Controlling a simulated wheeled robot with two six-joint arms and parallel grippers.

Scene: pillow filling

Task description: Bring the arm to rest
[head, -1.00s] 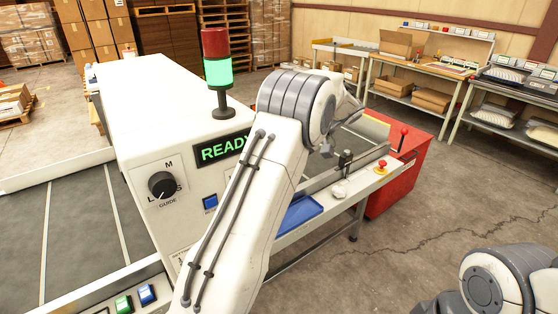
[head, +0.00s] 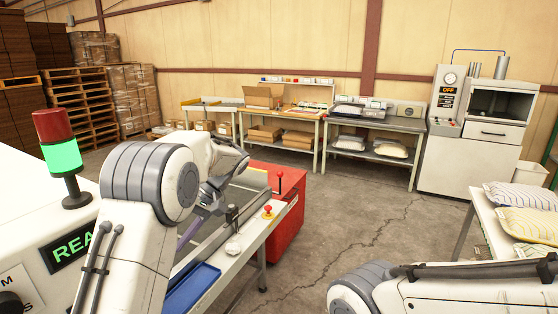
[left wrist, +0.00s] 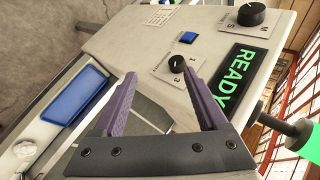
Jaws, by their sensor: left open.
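My left arm (head: 135,235) is bent beside the white machine with the green READY display (head: 68,250). In the left wrist view my left gripper (left wrist: 162,78) has its two purple fingers spread wide apart, with nothing held between them. Beyond the fingers is the machine's panel with a black knob (left wrist: 178,63). In the head view a purple finger shows below the left wrist, mostly hidden by the arm. My right arm (head: 450,290) lies across the lower right of the head view; its gripper is out of the picture.
Striped pillows (head: 525,222) lie on a table at right. The cracked concrete floor (head: 370,225) in the middle is clear.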

